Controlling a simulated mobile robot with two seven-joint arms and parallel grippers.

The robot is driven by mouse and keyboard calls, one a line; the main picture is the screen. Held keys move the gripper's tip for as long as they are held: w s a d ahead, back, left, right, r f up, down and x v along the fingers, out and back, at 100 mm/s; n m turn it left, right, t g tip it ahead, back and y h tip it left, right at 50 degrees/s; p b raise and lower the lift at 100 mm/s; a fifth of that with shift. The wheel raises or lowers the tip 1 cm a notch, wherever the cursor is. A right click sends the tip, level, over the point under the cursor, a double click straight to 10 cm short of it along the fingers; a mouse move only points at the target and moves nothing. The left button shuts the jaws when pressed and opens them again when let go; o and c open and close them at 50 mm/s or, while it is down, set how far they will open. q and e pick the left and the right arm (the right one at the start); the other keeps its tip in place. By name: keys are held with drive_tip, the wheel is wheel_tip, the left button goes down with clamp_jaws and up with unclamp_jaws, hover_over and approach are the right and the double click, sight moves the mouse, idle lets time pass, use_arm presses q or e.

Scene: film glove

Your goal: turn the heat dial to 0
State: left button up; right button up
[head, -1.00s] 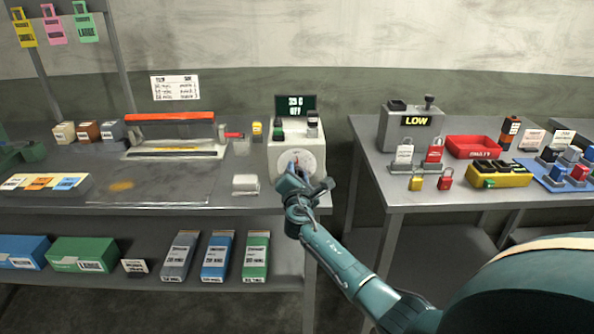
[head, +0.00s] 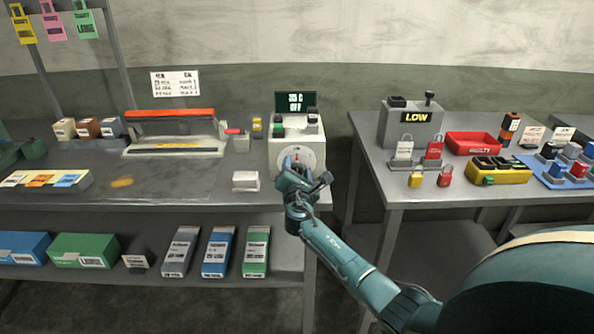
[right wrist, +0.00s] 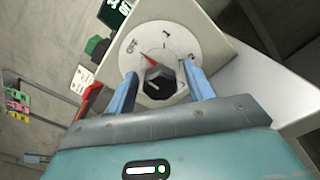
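The heat dial is a black knob (right wrist: 160,84) on a round white plate (right wrist: 146,42), on the front of a white box (head: 284,148). In the right wrist view its red pointer is turned towards the OFF mark, with 1 and 2 further round to the right. The dark display (head: 295,103) on top shows a temperature line, too small to read surely, and OFF below it. My right gripper (head: 299,173) is in front of the dial. Its two blue fingers (right wrist: 162,91) are open, one on each side of the knob, with gaps. My left gripper is out of view.
A sealer with a red bar (head: 170,115) stands left of the box. A small white block (head: 245,181) lies on the bench near the dial. A second table at the right holds a LOW display box (head: 408,126), padlocks and a red tray (head: 474,146).

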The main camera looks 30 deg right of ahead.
drive_tip(key=v, duration=1.3)
drive_tip(key=shift+s, duration=0.1)
